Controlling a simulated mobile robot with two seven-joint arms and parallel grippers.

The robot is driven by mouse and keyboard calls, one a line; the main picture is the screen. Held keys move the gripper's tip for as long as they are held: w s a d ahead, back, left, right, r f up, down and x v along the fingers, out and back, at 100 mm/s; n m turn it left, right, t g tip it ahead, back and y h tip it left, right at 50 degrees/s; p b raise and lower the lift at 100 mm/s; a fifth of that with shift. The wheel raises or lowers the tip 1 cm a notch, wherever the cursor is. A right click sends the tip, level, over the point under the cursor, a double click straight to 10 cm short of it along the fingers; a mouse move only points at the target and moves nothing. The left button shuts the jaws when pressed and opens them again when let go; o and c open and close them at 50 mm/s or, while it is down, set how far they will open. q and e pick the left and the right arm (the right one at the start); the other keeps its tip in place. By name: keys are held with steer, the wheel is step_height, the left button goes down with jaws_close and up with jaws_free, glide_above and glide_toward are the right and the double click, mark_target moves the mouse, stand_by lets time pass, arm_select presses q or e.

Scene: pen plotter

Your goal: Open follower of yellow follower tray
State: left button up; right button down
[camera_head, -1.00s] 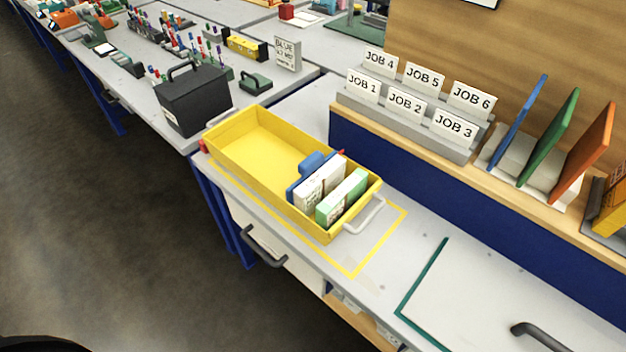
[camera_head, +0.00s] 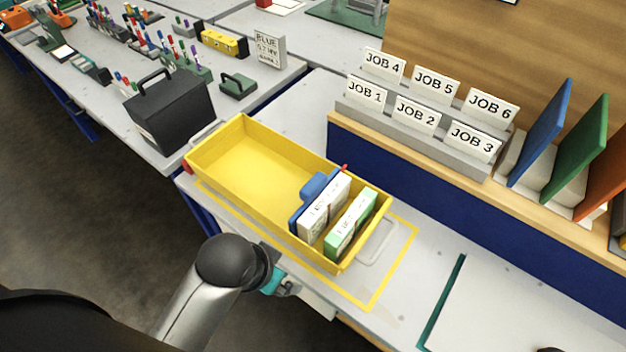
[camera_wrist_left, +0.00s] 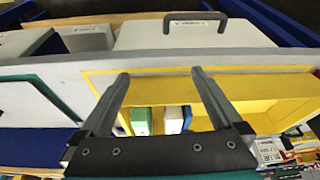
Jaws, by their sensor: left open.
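The yellow follower tray (camera_head: 235,195) lies on the grey bench inside a yellow outline. Its blue follower (camera_head: 313,186) stands across the tray against a white pack (camera_head: 324,210), with a green-and-white pack (camera_head: 351,222) beyond it at the right end. A small red tip (camera_head: 345,167) shows at the follower's far edge. The left part of the tray is empty. My left gripper (camera_head: 284,286) is open and empty, in front of the tray's near side. In the left wrist view, its open fingers (camera_wrist_left: 160,75) have the tray (camera_wrist_left: 265,100) and follower (camera_wrist_left: 187,118) beyond them.
A black case (camera_head: 170,112) stands beyond the tray's left end. A shelf with job cards (camera_head: 415,112) and coloured upright panels (camera_head: 543,135) runs behind the bench. A white board with a teal edge (camera_head: 440,305) lies to the right.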

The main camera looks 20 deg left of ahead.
arm_select(q)
steer(key=w+d+r+m, duration=0.2)
steer(key=w+m, duration=0.2)
steer(key=w+d+r+m+g+h, duration=0.1)
steer(key=w+d+r+m, duration=0.2)
steer(key=m, duration=0.1)
steer(key=w+d+r+m+h, duration=0.1)
steer(key=w+d+r+m, duration=0.1)
steer(key=w+d+m, duration=0.1)
steer(key=shift+w+d+r+m, duration=0.1)
steer(key=shift+w+m, duration=0.15)
steer(key=shift+w, duration=0.2)
steer(key=shift+w+d+r+m, duration=0.1)
steer(key=shift+w+m, duration=0.15)
steer(key=shift+w, duration=0.15)
steer(key=w+a+r+m+g+y, duration=0.1)
steer(key=w+a+r+m, duration=0.15)
steer(key=w+m, duration=0.2)
steer(key=m+g+y, duration=0.1)
steer(key=m+y, duration=0.1)
glide_toward(312, 182)
step_height(312, 182, down, 10)
steer(key=shift+w+f+b, duration=0.1)
steer(key=shift+b, duration=1.05)
arm_select(e)
steer(key=shift+w+a+f, duration=0.1)
steer(key=shift+w+f, duration=0.05)
steer(key=shift+f, duration=0.45)
steer(key=shift+w+f, duration=0.15)
steer(key=shift+f, duration=0.4)
